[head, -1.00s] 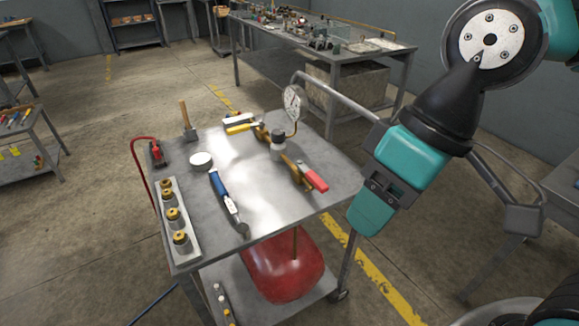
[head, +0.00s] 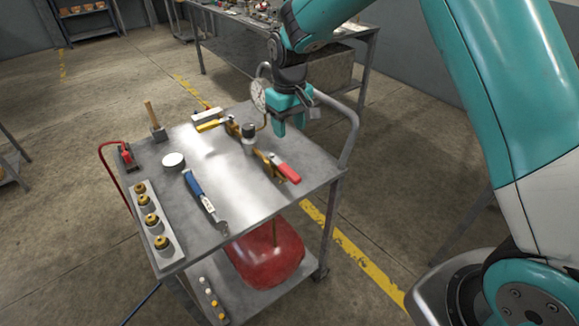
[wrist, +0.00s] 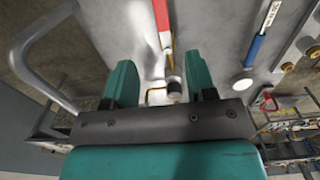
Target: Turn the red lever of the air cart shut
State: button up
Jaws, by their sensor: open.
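The air cart (head: 310,184) has a grey metal top with a brass valve line on it. The red lever (head: 289,173) points toward the cart's near right, roughly in line with the brass pipe. In the wrist view the red lever (wrist: 162,20) shows beyond the fingers, at the top. My gripper (head: 290,125) hangs above the cart's far right part, higher than the lever and apart from it. Its two teal fingers (wrist: 158,62) are spread with nothing between them. A yellow lever (head: 208,126) sits at the line's far end.
A pressure gauge (head: 258,95) stands close to my gripper, partly hidden by it. The cart's handle rail (head: 348,112) rises at right. A blue-handled wrench (head: 196,187), a white round lid (head: 173,160) and a rack of brass fittings (head: 163,235) lie at left.

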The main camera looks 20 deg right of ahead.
aim_at(290, 171)
notch_tip(290, 171, down, 14)
jog(key=shift+f+p, duration=0.2)
jog(key=shift+p, duration=1)
grip_shut()
